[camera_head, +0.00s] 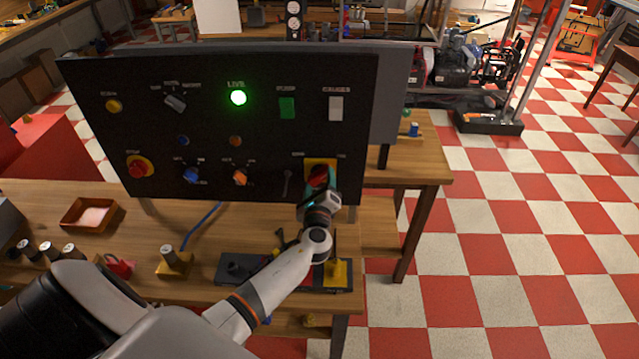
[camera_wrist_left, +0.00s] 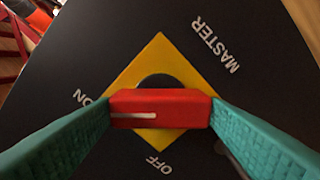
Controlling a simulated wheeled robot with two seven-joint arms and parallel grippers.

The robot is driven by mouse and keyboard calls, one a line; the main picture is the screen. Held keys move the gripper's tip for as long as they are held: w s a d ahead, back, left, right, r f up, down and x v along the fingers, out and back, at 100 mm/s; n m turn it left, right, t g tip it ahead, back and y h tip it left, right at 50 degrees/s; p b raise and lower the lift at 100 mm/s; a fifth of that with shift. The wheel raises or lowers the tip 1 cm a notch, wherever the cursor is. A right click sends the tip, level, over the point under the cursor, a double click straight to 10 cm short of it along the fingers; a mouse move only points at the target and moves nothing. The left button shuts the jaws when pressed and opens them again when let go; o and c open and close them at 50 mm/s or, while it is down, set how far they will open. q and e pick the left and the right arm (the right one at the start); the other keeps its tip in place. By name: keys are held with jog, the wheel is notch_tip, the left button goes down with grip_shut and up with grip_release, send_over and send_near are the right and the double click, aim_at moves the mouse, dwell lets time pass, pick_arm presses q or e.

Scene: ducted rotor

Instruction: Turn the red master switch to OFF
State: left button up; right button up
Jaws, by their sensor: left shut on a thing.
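The red master switch (camera_head: 318,175) sits on a yellow square plate at the lower right of the black panel (camera_head: 220,130). In the left wrist view the red handle (camera_wrist_left: 160,108) lies across the yellow plate (camera_wrist_left: 160,55), with a white line at its left end, on the side of the ON label (camera_wrist_left: 90,97). The OFF label (camera_wrist_left: 158,164) is below the plate. My left gripper (camera_head: 319,185) is shut on the handle, its teal fingers touching both ends. The gripper covers part of the switch in the head view. My right gripper is not in view.
The panel also bears a lit green LIVE lamp (camera_head: 238,97), a red stop button (camera_head: 138,168) and several other knobs. It stands on a wooden bench (camera_head: 60,195) with a tray (camera_head: 92,214). Checkered floor is open at the right.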

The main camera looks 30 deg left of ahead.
pick_arm(q)
jog(key=shift+f+n+b, duration=0.2)
jog(key=shift+n+b, duration=0.4)
jog(key=shift+b, duration=0.3)
jog(key=shift+o, duration=0.2)
jog(key=n+b, duration=0.6)
jog(key=shift+f+b, duration=0.1)
jog(key=shift+b, duration=0.2)
jog(key=n+b, duration=0.3)
jog(key=shift+n, duration=0.3)
jog(key=shift+c, duration=0.2)
jog(key=n+b, duration=0.2)
jog(key=n, duration=0.1)
jog(key=shift+r+n+b, duration=0.15)
jog(key=shift+n+b, duration=0.3)
jog(key=shift+n, duration=0.55)
jog(key=shift+r+n+b, duration=0.1)
jog(key=shift+n+b, duration=0.35)
jog(key=shift+n, duration=0.55)
jog(key=o, duration=1)
